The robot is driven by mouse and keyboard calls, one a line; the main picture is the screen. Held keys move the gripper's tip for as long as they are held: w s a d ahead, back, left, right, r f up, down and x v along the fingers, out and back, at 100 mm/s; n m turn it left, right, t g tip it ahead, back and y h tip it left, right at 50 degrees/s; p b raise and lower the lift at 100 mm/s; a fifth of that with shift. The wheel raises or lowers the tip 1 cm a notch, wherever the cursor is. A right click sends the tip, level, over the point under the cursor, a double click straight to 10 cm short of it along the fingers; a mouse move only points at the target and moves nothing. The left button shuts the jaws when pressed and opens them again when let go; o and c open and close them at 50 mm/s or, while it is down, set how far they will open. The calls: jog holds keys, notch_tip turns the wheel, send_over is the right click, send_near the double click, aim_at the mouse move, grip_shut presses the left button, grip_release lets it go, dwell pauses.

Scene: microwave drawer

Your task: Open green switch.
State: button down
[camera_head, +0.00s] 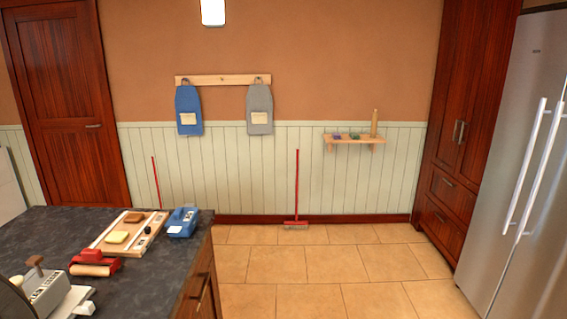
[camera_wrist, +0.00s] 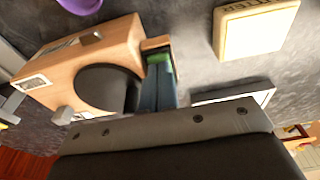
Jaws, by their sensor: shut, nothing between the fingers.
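In the wrist view, a small green part (camera_wrist: 160,58) shows at the tips of my gripper (camera_wrist: 158,68), at the edge of a wooden box-like device (camera_wrist: 60,65). It looks like the green switch, but the fingers hide most of it. I cannot tell if the fingertips touch it. The device has a large dark round part (camera_wrist: 105,88) left of the fingers. My gripper's narrow blue-grey fingers are together, with nothing held between them. My gripper does not show in the head view, and I cannot make out the green switch there.
A pale lettered block (camera_wrist: 255,28) lies right of the fingers, and a purple item (camera_wrist: 80,4) is at the top edge. In the head view, a dark counter (camera_head: 40,228) holds a wooden board (camera_head: 105,238), a blue device (camera_head: 182,222) and a red device (camera_head: 95,262). Tiled floor lies beyond.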

notch_tip(320, 180, up, 7)
dwell(0.8)
jog(key=shift+f, duration=3.45)
jog(key=w+d+r+m+g, duration=0.1)
jog(key=w+r+m, duration=0.2)
jog(key=r+m, duration=1)
jog(key=shift+r+g, duration=0.4)
jog(key=shift+r, duration=0.2)
jog(key=shift+d+m, duration=0.1)
jog(key=shift+m, duration=0.2)
